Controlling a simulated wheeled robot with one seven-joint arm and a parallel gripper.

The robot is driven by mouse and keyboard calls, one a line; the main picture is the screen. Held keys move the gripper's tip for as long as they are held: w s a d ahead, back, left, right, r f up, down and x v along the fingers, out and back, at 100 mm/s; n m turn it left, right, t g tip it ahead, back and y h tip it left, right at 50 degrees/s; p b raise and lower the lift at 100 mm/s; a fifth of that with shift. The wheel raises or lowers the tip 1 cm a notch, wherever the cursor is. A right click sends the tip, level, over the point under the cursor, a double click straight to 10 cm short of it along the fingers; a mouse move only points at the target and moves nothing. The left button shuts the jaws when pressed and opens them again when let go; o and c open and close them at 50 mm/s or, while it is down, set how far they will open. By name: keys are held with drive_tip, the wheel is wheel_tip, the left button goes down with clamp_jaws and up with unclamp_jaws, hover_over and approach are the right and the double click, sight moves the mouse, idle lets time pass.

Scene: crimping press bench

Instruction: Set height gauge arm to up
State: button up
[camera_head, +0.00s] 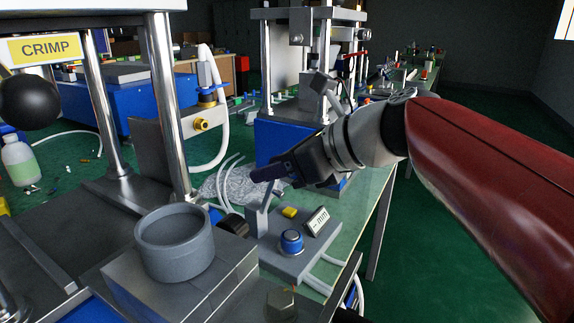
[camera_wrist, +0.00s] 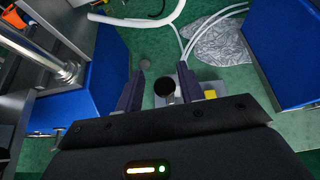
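A grey gauge unit (camera_head: 290,258) with a blue knob, a yellow button and a small display marked "mm" sits on the bench. A grey upright piece (camera_head: 258,212) rises at its left side. A dark rounded knob (camera_head: 233,226) is low beside that piece, partly hidden by the grey cup; I cannot tell for sure how it joins the arm. My gripper (camera_head: 264,174) is above the unit. In the wrist view, my gripper (camera_wrist: 160,76) is open, its fingers on either side of a black round knob (camera_wrist: 164,88). I cannot tell whether they touch it.
A grey cup (camera_head: 175,243) on a block stands at front left, near the press's steel columns (camera_head: 163,90). A black ball handle (camera_head: 28,102) is at far left. A crumpled clear bag (camera_head: 228,182) and white hoses lie behind the gauge.

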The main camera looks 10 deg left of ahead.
drive_tip(key=v, duration=0.7)
drive_tip(key=shift+d+r, duration=0.2)
drive_tip(key=shift+d, duration=0.1)
drive_tip(key=shift+s, duration=0.1)
